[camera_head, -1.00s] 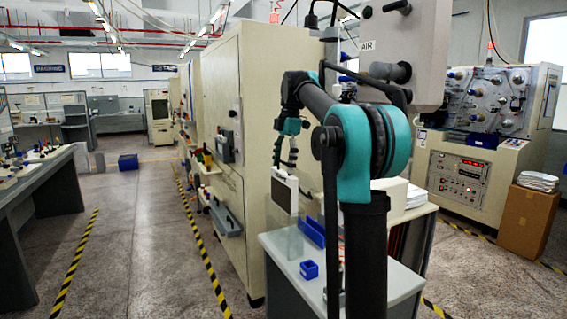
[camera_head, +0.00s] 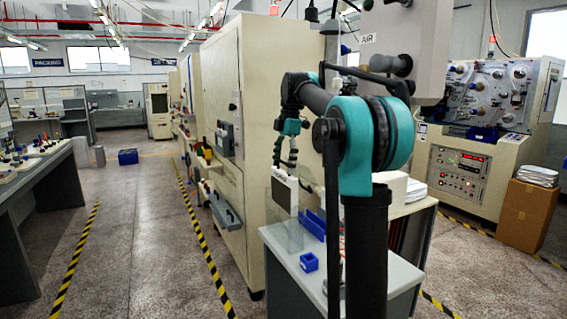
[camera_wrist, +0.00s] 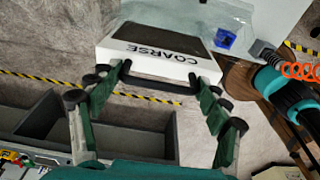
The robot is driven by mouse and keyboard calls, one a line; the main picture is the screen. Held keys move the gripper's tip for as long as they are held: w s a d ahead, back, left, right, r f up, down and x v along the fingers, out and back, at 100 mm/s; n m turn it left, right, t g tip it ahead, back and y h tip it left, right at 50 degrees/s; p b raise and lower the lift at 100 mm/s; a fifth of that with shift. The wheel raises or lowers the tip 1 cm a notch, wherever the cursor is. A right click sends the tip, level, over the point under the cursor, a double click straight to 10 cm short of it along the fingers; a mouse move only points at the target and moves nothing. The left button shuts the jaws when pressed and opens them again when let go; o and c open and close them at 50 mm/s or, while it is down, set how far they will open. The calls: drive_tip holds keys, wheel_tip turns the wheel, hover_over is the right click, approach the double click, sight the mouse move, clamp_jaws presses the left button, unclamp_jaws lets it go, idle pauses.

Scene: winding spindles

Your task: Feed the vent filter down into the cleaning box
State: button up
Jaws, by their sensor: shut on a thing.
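The vent filter is a flat panel with a white frame and a dark face (camera_head: 284,194); in the wrist view its white edge (camera_wrist: 128,50) reads COARSE. My gripper (camera_wrist: 158,76) is shut on the black handle along that edge, and it also shows small in the head view (camera_head: 286,165). The filter hangs roughly upright below the gripper, above the near end of the grey bench. A faint see-through box (camera_head: 288,236) seems to stand on the bench below it; its walls are hard to make out. I cannot tell whether the filter's lower edge is inside it.
The grey bench (camera_head: 330,279) carries a small blue bin (camera_head: 309,262), also in the wrist view (camera_wrist: 226,37), and a larger blue holder (camera_head: 313,225). A tall beige cabinet (camera_head: 228,130) stands close on the left, with a grey tray (camera_wrist: 112,138). An orange coiled hose (camera_wrist: 300,70) lies right.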

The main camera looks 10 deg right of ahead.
sight(283, 190)
drive_tip(key=shift+f, duration=4.85)
